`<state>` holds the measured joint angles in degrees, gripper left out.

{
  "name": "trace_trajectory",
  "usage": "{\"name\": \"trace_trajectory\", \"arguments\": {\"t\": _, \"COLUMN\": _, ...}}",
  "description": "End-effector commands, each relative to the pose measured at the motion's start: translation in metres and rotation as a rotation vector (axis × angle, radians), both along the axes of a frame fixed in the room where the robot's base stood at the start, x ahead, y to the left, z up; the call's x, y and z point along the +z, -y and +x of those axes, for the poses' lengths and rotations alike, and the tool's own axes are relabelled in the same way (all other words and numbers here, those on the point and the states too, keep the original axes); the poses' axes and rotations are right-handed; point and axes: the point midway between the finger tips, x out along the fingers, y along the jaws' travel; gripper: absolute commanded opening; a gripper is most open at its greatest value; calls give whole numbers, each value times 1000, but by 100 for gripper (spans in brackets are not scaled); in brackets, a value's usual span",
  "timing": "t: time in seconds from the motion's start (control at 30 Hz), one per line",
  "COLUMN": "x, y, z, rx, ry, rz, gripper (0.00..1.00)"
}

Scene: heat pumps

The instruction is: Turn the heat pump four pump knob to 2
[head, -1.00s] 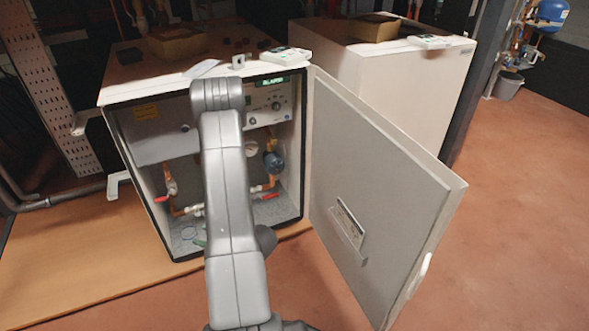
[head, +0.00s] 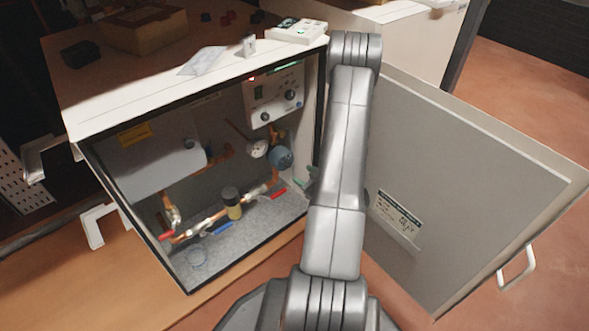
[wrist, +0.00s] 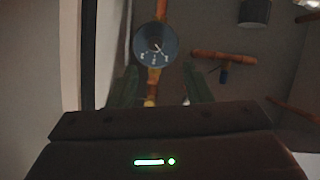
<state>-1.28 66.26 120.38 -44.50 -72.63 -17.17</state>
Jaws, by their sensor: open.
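The heat pump cabinet (head: 130,95) stands with its door (head: 460,150) open to the right. Inside it, the blue-grey pump (head: 280,158) sits on the copper pipework at the right. In the wrist view the round dark pump knob (wrist: 148,50) faces me, with a pale pointer and small marks that I cannot read surely. My gripper (wrist: 160,88) is open and empty, its two dark green fingers apart, just short of the knob and below it in the picture. In the head view my arm hides most of the gripper.
A control panel (head: 264,95) with knobs is above the pump. A white gauge (head: 257,148) is beside it and red-handled valves (head: 279,193) are lower down. The cabinet's right frame edge (wrist: 88,50) runs close at the left in the wrist view.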

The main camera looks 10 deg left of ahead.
Motion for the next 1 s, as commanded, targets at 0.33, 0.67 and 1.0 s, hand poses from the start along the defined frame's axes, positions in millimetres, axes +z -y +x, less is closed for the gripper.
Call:
{"name": "trace_trajectory", "arguments": {"t": 0.33, "x": -27, "y": -46, "z": 42, "rx": 1, "ry": 2, "rz": 1, "gripper": 45}}
{"name": "trace_trajectory", "arguments": {"t": 0.67, "x": -33, "y": -60, "z": 55, "rx": -1, "ry": -1, "rz": 0, "gripper": 45}}
{"name": "trace_trajectory", "arguments": {"t": 1.0, "x": -33, "y": -59, "z": 55, "rx": -1, "ry": -1, "rz": 0, "gripper": 17}}
